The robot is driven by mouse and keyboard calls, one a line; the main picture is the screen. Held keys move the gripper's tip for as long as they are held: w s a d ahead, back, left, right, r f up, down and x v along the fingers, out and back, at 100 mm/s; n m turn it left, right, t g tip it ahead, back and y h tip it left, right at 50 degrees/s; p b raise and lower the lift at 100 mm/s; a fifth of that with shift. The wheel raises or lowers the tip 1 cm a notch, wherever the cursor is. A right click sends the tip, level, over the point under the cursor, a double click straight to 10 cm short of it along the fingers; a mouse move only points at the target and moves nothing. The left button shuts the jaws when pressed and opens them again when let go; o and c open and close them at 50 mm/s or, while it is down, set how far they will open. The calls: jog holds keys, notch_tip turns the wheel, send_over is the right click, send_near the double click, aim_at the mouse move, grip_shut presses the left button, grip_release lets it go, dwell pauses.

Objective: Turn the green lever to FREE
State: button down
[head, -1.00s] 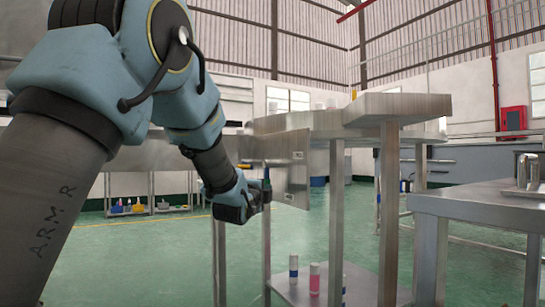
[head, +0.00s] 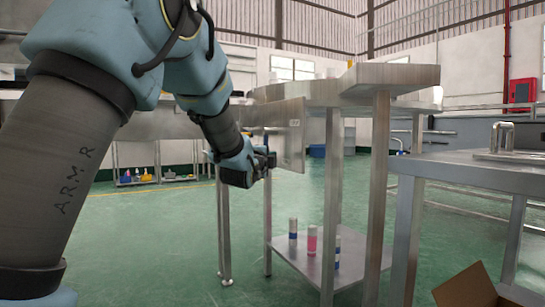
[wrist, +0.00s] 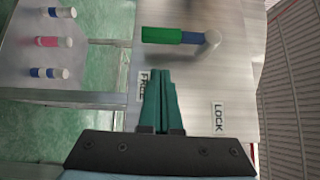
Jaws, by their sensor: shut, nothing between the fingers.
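The green lever (wrist: 161,35) shows in the wrist view, with a blue section and a pale round pivot at its right end. Its green end points left in the picture, toward the side of the FREE label (wrist: 143,85). The LOCK label (wrist: 219,117) lies on the pivot's side of the same metal panel (wrist: 190,75). My gripper (wrist: 160,72) is shut and empty, its teal fingertips below the lever in the picture, apart from it. In the head view my gripper (head: 273,160) is beside the panel (head: 291,145); the lever cannot be made out there.
A lower shelf (head: 300,262) holds several capped cans, one of them pink (head: 312,240). A metal table (head: 470,172) stands at the right with a cardboard box (head: 468,288) below its near side. Open green floor lies left of the stand.

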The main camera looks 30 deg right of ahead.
jog(key=p+v, duration=0.2)
jog(key=v, duration=0.8)
jog(key=shift+w+a+r, duration=0.1)
dwell(0.6)
jog(key=w+a+f+n+g+y+p, duration=0.2)
jog(key=a+f+n+y, duration=0.4)
jog(key=a, duration=0.5)
jog(key=w+a+f+n+g+y+p, duration=0.1)
jog(key=w+a+f+n+y, duration=0.15)
jog(key=a+f+n, duration=0.65)
jog(key=s+a+f+n+g+y+p, duration=0.15)
jog(key=s+a+n+g, duration=0.25)
jog(key=s+a+n, duration=0.5)
jog(key=s+a+f+n+g+y+p, duration=0.15)
jog(key=s+a+n+g+y, duration=0.35)
jog(key=a, duration=0.7)
notch_tip(320, 180, up, 37)
jog(key=s+m+t+h+p, duration=0.1)
jog(key=m+p, duration=0.1)
jog(key=p, duration=3.5)
jog(key=shift+h+p, duration=0.3)
